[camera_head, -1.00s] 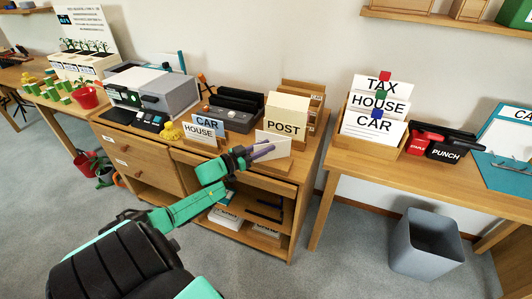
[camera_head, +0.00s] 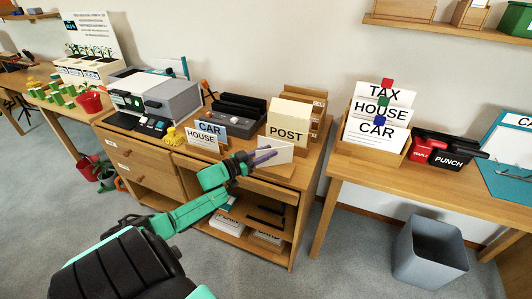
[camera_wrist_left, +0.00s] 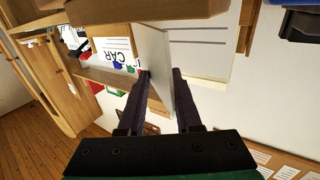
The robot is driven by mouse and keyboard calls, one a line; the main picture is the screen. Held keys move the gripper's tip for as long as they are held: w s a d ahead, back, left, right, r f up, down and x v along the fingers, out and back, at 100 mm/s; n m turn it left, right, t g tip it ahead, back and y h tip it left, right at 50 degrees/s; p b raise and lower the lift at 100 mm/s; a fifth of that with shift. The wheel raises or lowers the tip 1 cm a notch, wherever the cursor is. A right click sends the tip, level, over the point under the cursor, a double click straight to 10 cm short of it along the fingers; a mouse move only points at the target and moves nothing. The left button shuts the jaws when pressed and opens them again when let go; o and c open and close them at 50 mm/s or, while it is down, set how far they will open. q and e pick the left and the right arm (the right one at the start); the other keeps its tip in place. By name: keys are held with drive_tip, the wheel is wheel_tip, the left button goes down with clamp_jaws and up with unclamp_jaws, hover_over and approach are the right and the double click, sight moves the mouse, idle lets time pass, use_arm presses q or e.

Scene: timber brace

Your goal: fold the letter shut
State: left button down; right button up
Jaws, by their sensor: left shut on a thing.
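The letter (camera_head: 278,151) is a white sheet at the front edge of the desk, below the POST box (camera_head: 289,133). My left gripper (camera_head: 264,157), with dark purple fingers, is at its left part and is shut on it. In the left wrist view, a white panel of the letter (camera_wrist_left: 156,58) stands nearly edge-on between the fingers (camera_wrist_left: 163,85). A white surface with printed lines (camera_wrist_left: 200,50) shows just right of that panel; I cannot tell whether it joins the panel. My right gripper is not in view.
CAR and HOUSE cards (camera_head: 205,134) stand left of the letter, with a dark desk device (camera_head: 236,115) behind. A card box (camera_head: 374,125) and a red and a black punch stand on the right table. A grey bin (camera_head: 428,252) stands on the floor.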

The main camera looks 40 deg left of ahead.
use_arm(q)
drive_tip(key=shift+w+a+r, duration=0.1)
drive_tip(key=shift+a+r, duration=0.1)
drive_tip(key=c, duration=1.1)
unclamp_jaws()
drive_tip(key=shift+o, duration=0.2)
drive_tip(key=shift+w+f, duration=0.25)
drive_tip(key=shift+f, duration=0.1)
drive_tip(key=shift+s+d, duration=0.1)
drive_tip(key=shift+s+a+p, duration=0.6)
drive_tip(key=shift+s+a, duration=0.35)
drive_tip(key=shift+s, duration=0.15)
drive_tip(key=s+a+p, duration=0.1)
drive_tip(key=s+a, duration=0.7)
drive_tip(key=s, duration=0.3)
drive_tip(key=shift+a, duration=0.15)
